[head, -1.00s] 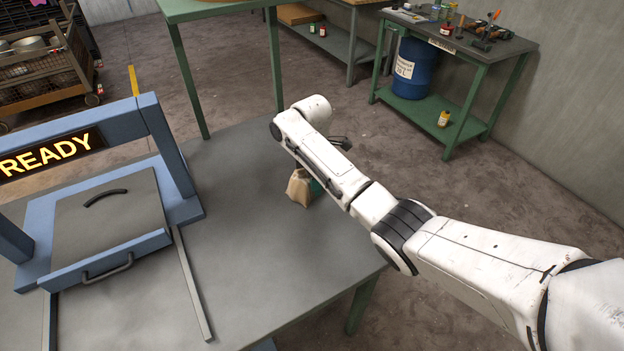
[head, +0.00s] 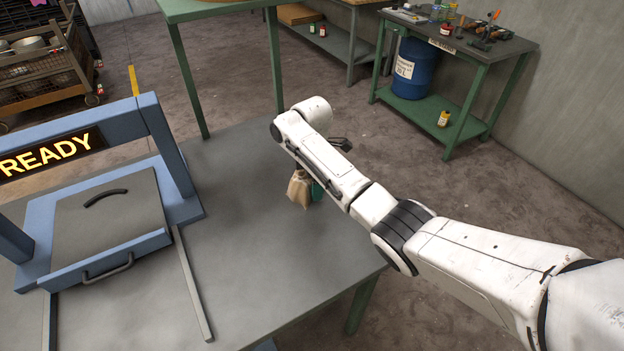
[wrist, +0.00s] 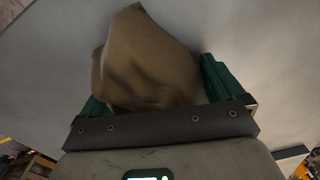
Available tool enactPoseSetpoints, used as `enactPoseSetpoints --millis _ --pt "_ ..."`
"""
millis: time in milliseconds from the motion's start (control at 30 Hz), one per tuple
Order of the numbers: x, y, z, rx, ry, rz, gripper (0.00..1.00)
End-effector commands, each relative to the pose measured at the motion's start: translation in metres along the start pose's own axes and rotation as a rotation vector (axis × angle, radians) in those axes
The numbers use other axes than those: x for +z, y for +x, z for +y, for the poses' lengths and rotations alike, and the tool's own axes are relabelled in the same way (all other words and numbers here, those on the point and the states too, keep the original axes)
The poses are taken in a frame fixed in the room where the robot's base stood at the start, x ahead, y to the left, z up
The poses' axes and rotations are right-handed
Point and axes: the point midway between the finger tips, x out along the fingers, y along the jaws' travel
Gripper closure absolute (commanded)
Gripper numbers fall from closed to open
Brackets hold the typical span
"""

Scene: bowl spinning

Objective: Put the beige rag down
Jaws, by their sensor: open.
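The beige rag (head: 298,190) is a crumpled bundle at the right part of the grey table, low beside my gripper (head: 309,190). In the wrist view the rag (wrist: 150,60) bulges up between the two green fingers of my gripper (wrist: 155,85). The fingers stand apart, one on each side of the rag. My arm hides part of the gripper in the head view. I cannot tell whether the rag's underside fully rests on the table or whether the fingers still touch it.
The grey table (head: 245,255) is clear around the rag. A blue-framed machine (head: 165,150) with a READY sign and a handled lid (head: 110,215) stands at left. A green bench (head: 480,95) and a blue drum (head: 413,70) are at the back right.

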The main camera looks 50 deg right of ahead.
Motion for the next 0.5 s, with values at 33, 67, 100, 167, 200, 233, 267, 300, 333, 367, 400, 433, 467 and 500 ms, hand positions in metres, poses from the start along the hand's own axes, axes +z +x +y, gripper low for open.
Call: enactPoseSetpoints --millis 33,67,100,167,200,233,267,300,333,367,400,433,467,500 --pt "0.000 -0.005 0.001 0.002 0.000 0.001 0.05" --pt "0.000 -0.008 0.001 0.003 0.000 0.001 0.05" --pt "0.000 -0.013 0.001 0.004 0.000 0.002 0.05" --pt "0.000 -0.023 0.001 0.005 0.000 0.002 0.05" --pt "-0.001 -0.031 0.001 0.005 -0.001 0.002 0.05" --pt "0.000 -0.037 0.001 0.005 -0.001 0.002 0.05" --pt "-0.001 -0.043 0.002 0.006 -0.001 0.002 0.05" --pt "-0.001 -0.052 0.002 0.006 -0.001 0.002 0.05" --pt "-0.001 -0.058 0.002 0.006 -0.001 0.002 0.05" --pt "0.000 -0.065 0.001 0.005 -0.001 0.002 0.05" --pt "-0.001 -0.072 0.002 0.005 -0.001 0.002 0.05" --pt "-0.001 -0.078 0.001 0.004 -0.002 0.001 0.05" --pt "-0.001 -0.084 0.001 0.005 -0.001 0.002 0.05" --pt "0.000 -0.091 0.001 0.004 -0.001 0.001 0.05"
